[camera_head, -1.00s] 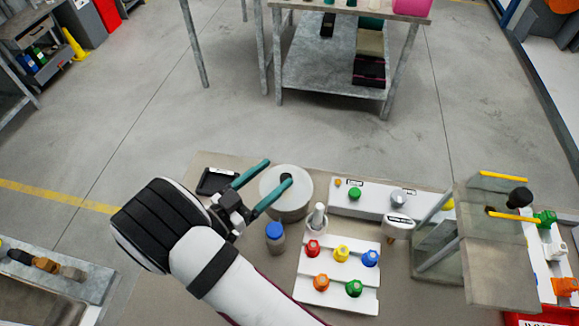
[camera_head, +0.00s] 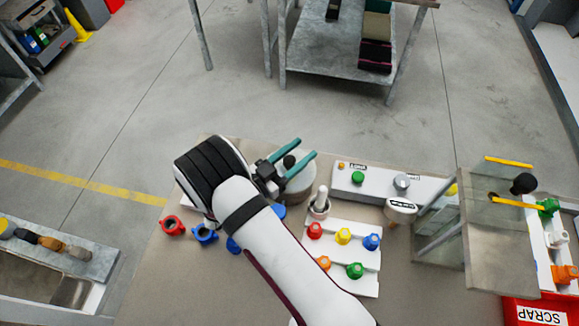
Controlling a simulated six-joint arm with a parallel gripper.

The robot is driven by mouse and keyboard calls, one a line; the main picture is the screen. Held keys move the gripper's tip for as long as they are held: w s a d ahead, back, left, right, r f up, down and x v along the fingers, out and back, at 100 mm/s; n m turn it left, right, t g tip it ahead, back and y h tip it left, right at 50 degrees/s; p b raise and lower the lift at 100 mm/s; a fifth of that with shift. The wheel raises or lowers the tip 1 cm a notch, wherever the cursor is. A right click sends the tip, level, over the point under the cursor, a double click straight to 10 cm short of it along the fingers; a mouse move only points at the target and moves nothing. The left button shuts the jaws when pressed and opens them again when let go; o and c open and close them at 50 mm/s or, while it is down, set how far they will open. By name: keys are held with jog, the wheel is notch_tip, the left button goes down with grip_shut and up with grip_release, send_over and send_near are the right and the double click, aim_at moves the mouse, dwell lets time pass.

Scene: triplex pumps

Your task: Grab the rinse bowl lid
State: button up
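The rinse bowl lid is the pale round disc (camera_head: 296,187) with a black knob (camera_head: 289,161), near the back edge of the bench. My gripper (camera_head: 305,149) is over it, with its two teal fingers apart. The knob shows between the fingers, and I see no contact. I cannot tell the height of the fingers above the lid. The gripper and arm hide part of the lid's left side.
A white rack (camera_head: 342,255) of coloured knobs and a white control box (camera_head: 380,185) stand to the right. A glass-sided stand (camera_head: 505,240) is farther right. Red and blue parts (camera_head: 172,226) lie left of my arm. A red scrap bin (camera_head: 535,311) is at bottom right.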

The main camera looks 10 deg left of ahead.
grip_shut()
